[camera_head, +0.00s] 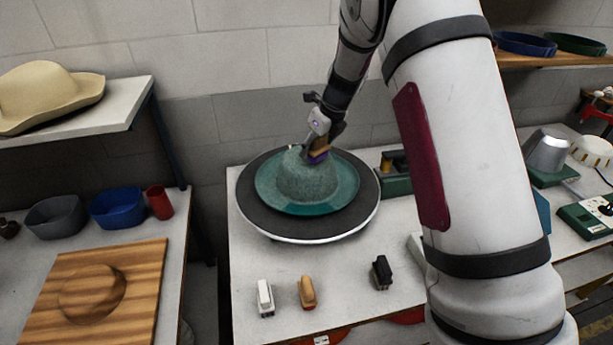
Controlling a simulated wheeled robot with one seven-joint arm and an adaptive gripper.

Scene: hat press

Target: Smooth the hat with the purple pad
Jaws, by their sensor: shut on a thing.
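A teal-green hat (297,182) sits brim down on a round dark turntable (258,214) on the white table. My gripper (318,149) is at the upper right of the hat's crown. It is shut on a small pad with a tan back and a purple face, the purple pad (318,157). The pad is at the crown's upper edge and looks to be touching it, though the contact itself is hard to make out. The fingertips are small and partly hidden at this distance.
A white pad (265,298), a tan pad (307,292) and a black pad (381,272) stand on the table in front of the turntable. A green-based tool (395,172) stands right of it. A wooden board (92,295) and a shelf with a cream hat (45,92) are at left.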

